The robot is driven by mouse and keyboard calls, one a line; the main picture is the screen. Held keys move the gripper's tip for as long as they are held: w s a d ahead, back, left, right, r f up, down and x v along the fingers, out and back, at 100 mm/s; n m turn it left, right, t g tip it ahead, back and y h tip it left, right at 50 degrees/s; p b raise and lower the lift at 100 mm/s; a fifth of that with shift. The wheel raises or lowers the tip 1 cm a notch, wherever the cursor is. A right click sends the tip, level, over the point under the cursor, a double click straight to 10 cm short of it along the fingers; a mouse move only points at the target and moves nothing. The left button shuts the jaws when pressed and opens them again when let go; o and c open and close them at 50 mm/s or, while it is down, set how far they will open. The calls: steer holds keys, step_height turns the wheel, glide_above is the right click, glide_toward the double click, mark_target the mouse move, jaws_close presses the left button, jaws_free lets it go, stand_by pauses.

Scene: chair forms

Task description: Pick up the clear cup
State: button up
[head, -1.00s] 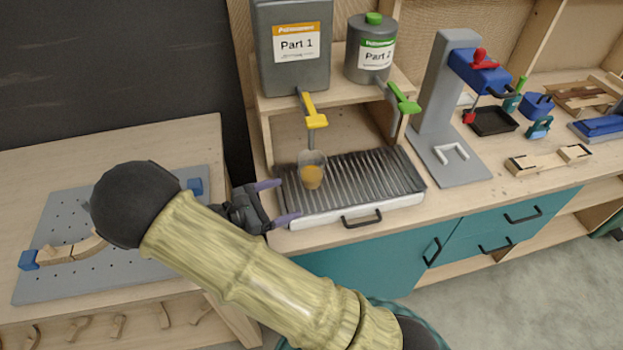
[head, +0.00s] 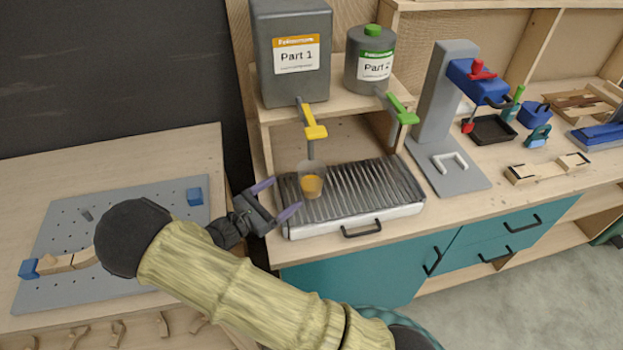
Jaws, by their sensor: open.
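The clear cup (head: 311,176) stands upright on the left part of the ribbed drip tray (head: 404,205), below the yellow tap (head: 314,131). It holds some orange-amber liquid. My gripper (head: 281,198) is open and empty, just left of the cup. Its two purple fingers point right toward the cup, one farther back and one nearer the front. The fingers look apart from the cup; the exact gap is hard to tell.
A grey Part 1 container (head: 293,85) and a Part 2 bottle (head: 371,62) with a green tap (head: 402,109) stand on the wooden shelf above the tray. A grey stand (head: 437,110) is to the right. A pegboard plate (head: 140,205) lies at left.

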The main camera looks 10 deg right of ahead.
steer(key=p, duration=0.1)
glide_toward(320, 170)
steer(key=shift+w+d+r, duration=0.3)
steer(key=shift+d+r, duration=0.15)
steer(key=shift+d, duration=0.05)
steer(key=shift+w+d, duration=0.1)
steer(key=shift+d, duration=0.05)
steer(key=shift+d, duration=0.1)
steer(key=p+x, duration=0.2)
steer(key=x, duration=0.1)
steer(key=p+x, duration=0.1)
steer(key=x, duration=0.1)
steer(key=shift+f, duration=0.4)
steer(key=c, duration=0.8)
